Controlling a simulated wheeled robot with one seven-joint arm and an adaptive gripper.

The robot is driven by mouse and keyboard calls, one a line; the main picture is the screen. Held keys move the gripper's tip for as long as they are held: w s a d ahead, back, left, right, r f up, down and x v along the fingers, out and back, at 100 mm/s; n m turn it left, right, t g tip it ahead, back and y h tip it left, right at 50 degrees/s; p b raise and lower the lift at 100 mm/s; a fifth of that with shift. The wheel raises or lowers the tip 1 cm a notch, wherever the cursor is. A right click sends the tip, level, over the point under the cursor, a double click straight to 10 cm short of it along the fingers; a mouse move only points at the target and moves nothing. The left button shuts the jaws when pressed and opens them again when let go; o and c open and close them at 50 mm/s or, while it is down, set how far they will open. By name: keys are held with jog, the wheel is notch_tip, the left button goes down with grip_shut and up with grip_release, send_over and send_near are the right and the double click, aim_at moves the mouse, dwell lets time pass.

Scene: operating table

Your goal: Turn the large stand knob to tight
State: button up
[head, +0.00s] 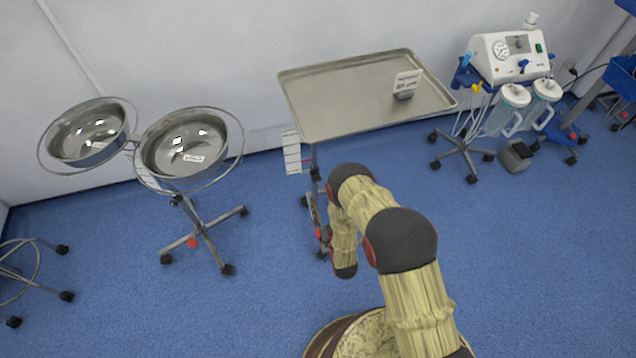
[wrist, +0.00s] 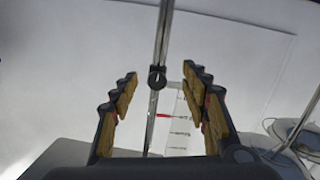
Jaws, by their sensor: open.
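The stand's thin metal pole (wrist: 162,40) runs up and down through the middle of the wrist view. A dark round knob (wrist: 157,77) sits on it. My gripper (wrist: 159,78) is open, with one finger on each side of the pole and knob in the picture. Gaps show on both sides, and I see no contact. How far the knob lies beyond the fingertips I cannot tell. In the head view, a dark fitting on the pole (head: 316,173) shows below the stand's tray (head: 350,120). My arm hides part of the stand, and my fingers cannot be made out there.
A white marked card (wrist: 180,120) hangs beside the pole; it also shows in the head view (head: 292,152). A double bowl stand (head: 190,150) is at left. A suction unit (head: 510,58) is at right. Blue floor (head: 540,250) is free at lower right.

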aim_at(317, 181)
jog(key=shift+t, duration=0.6)
jog(key=shift+w+a+r+b, duration=0.35)
jog(key=shift+w+r+b, duration=0.15)
jog(key=shift+w, duration=0.75)
jog(key=shift+w+a+r+b, duration=0.3)
jog(key=shift+w+r+b, duration=0.15)
jog(key=shift+w, duration=0.85)
jog(key=shift+w+a+r+b, duration=0.35)
jog(key=shift+w+r+b, duration=0.15)
jog(key=shift+w, duration=0.75)
jog(key=shift+c, duration=0.3)
jog(key=c, duration=1.1)
